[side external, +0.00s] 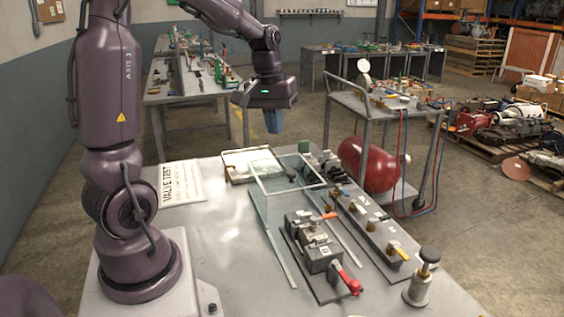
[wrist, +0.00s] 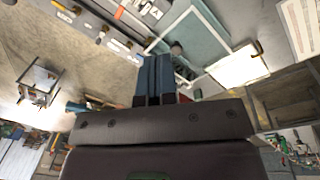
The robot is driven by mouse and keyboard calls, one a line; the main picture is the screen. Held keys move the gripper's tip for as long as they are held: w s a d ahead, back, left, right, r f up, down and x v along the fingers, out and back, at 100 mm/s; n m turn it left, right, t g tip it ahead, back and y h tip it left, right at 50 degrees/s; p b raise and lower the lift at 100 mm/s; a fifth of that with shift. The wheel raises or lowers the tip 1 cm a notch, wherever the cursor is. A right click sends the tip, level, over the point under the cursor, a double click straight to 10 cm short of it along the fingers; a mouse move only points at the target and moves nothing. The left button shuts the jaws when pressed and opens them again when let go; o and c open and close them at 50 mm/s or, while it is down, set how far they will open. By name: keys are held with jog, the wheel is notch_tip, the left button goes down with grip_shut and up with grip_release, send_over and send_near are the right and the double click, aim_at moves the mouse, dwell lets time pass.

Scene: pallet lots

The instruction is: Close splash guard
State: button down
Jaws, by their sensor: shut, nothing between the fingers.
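The splash guard (side external: 258,187) is a clear box-like cover with a pale frame and a dark knob (side external: 291,173) on top. It stands at the far end of two rails (side external: 280,262) on the bench, behind the grey valve block (side external: 312,240) with its red handle, which is uncovered. In the wrist view the guard (wrist: 192,40) shows as a teal pane at the top, with the knob (wrist: 176,48) just beyond my fingertips. My gripper (side external: 273,128) hangs above and behind the guard, apart from it. Its blue fingers (wrist: 154,62) are together and empty.
A manifold (side external: 375,228) with brass fittings runs along the right of the rails. A plunger-topped cylinder (side external: 421,285) stands front right. The bench left of the rails is clear.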

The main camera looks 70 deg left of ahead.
jog(key=a+f+n+h, duration=0.1)
jog(key=a+f+n, duration=0.3)
jog(key=a, duration=0.4)
jog(key=a+f+n+h, duration=0.1)
jog(key=a+f+n, duration=0.2)
jog(key=a+n, duration=0.35)
jog(key=n, duration=0.3)
send_near(287, 180)
jog(key=shift+h, duration=0.4)
jog(key=a+f, duration=0.1)
jog(key=s+a+f, duration=0.1)
jog(key=a+f, duration=0.1)
jog(key=shift+s+f, duration=0.3)
jog(key=shift+s, duration=0.05)
jog(key=d, duration=0.1)
jog(key=w+d, duration=0.1)
jog(key=shift+w+d+f, duration=0.25)
jog(key=shift+d+f, duration=0.15)
jog(key=shift+w+d, duration=0.2)
jog(key=shift+d, duration=0.15)
